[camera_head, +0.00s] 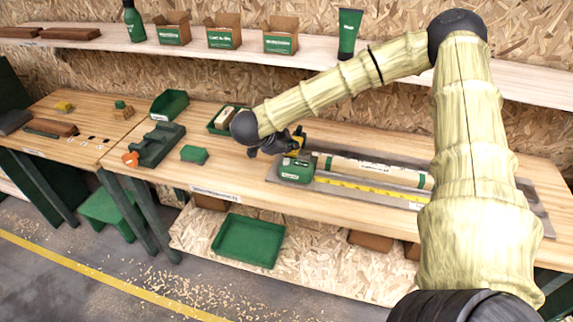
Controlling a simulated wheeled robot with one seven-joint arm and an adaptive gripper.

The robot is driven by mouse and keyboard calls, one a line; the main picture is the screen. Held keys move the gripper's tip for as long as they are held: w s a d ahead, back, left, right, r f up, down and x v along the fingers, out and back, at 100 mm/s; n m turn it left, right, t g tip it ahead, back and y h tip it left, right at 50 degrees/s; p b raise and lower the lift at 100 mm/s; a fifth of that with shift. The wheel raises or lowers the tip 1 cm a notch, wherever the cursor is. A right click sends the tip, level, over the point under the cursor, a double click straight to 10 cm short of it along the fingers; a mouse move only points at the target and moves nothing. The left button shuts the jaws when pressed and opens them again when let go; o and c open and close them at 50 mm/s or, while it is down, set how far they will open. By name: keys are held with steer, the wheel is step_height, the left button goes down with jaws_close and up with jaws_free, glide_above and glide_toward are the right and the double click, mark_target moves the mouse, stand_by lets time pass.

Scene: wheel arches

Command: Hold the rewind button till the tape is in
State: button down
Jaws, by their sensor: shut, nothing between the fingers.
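A green tape measure (296,170) sits on a grey metal plate (465,207) on the workbench. Its yellow tape (365,193) lies extended to the right along the front of a pale wooden roller or log with green bands (375,170). My gripper (298,143) is shut and empty, just above and behind the tape measure's top. I cannot tell whether the fingertips touch the tape measure. The rewind button cannot be made out, and the far end of the tape is hidden behind my arm.
A green open tray (218,122) stands behind my wrist. A green vise-like tool (158,145) and a green block (194,154) lie to the left on the bench (225,175). Boxes and bottles stand on the shelf (100,41) above. Free bench shows left of the plate.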

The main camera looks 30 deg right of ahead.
mark_target(289, 161)
steer(key=shift+f, duration=0.8)
steer(key=shift+f, duration=0.9)
stand_by(2.0)
steer(key=shift+r, duration=0.1)
steer(key=shift+r+p, duration=0.75)
steer(key=shift+r, duration=0.1)
steer(key=shift+r+p, duration=2.15)
steer(key=shift+r, duration=0.4)
steer(key=shift+f, duration=0.1)
